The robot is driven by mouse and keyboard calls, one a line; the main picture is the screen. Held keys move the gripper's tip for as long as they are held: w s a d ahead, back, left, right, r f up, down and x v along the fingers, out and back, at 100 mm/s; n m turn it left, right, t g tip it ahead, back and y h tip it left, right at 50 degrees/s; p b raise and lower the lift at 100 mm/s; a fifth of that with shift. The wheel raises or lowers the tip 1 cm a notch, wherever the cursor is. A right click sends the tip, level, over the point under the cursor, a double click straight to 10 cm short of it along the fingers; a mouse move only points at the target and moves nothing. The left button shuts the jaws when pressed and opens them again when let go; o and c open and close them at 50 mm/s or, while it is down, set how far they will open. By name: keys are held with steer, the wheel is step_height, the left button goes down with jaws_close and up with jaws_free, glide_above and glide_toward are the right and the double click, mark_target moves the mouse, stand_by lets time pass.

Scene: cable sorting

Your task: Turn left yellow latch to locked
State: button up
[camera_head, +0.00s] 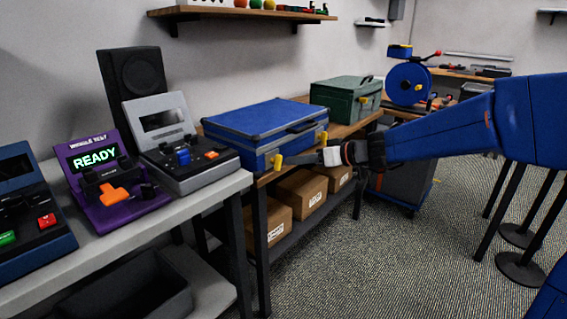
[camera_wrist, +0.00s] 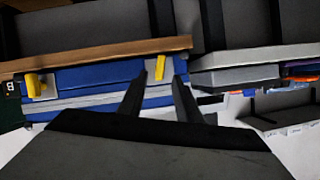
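A blue case (camera_head: 262,122) lies shut on the wooden bench, with two yellow latches on its front. The left yellow latch (camera_head: 278,161) looks upright in the head view. The right yellow latch (camera_head: 323,138) is near the far front corner. The wrist view is upside down, so the left latch (camera_wrist: 160,67) shows on the right and the right latch (camera_wrist: 35,85) on the left. My gripper (camera_head: 297,160) is in front of the case at the left latch. In the wrist view its fingers (camera_wrist: 160,84) are apart with the left latch between their tips; contact cannot be told.
A green toolbox (camera_head: 344,100) stands beyond the case. A grey device (camera_head: 175,140) and a purple device (camera_head: 105,180) stand on the near table. Cardboard boxes (camera_head: 300,192) sit on the shelf below. The floor in front is clear.

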mark_target(281, 162)
steer(key=x, duration=0.6)
steer(key=shift+w+a+f, duration=0.1)
steer(key=shift+w+a, duration=0.05)
steer(key=shift+a, duration=0.1)
steer(key=shift+c, duration=0.3)
jaws_close()
